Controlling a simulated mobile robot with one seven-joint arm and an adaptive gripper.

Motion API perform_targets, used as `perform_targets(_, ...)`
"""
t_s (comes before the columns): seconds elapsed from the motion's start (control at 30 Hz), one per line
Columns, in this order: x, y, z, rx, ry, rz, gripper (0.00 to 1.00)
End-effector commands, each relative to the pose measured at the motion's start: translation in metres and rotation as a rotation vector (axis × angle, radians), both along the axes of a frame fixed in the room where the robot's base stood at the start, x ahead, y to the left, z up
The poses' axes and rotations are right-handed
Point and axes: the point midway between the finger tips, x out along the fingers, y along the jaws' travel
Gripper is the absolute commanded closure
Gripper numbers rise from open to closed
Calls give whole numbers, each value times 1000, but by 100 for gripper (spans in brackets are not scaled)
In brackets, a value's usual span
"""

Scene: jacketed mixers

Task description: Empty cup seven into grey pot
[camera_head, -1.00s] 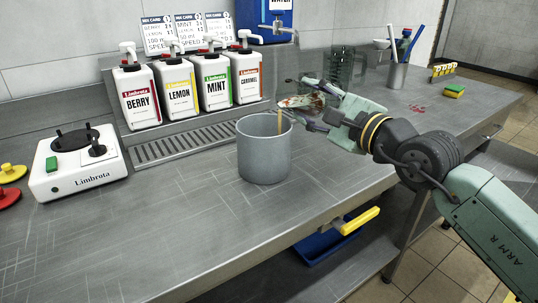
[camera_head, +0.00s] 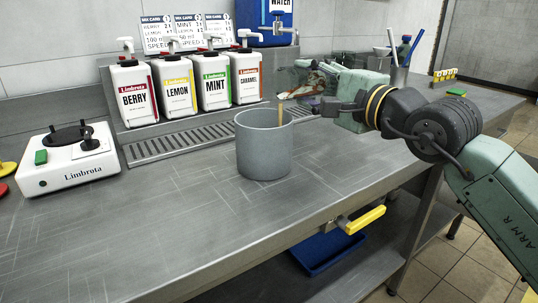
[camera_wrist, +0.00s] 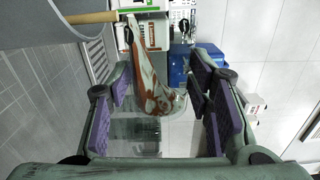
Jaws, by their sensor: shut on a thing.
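The grey pot (camera_head: 264,150) stands upright on the steel counter, and its rim also shows in the wrist view (camera_wrist: 40,28). My gripper (camera_head: 322,96) is shut on a clear cup (camera_head: 308,78), just right of and above the pot's rim. The cup is tipped with its mouth toward the pot. Red-brown contents streak its inside in the wrist view (camera_wrist: 155,85). A tan stream (camera_head: 281,114) runs from its lip down into the pot. No number on the cup is readable. The contents of the pot are hidden by its wall.
Berry, lemon, mint and caramel dispensers (camera_head: 174,88) stand behind the pot, with a drain grate (camera_head: 180,143) before them. A white Limbrota mixer base (camera_head: 68,160) is at left. A holder with sticks (camera_head: 398,76) stands behind my arm. The front counter is clear.

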Motion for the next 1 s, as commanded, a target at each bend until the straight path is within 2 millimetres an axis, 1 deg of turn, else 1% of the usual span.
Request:
perform_targets(0.6,-8,12,16,-308,-226,1,90)
perform_targets(1.0,-10,13,19,-350,-255,0,90)
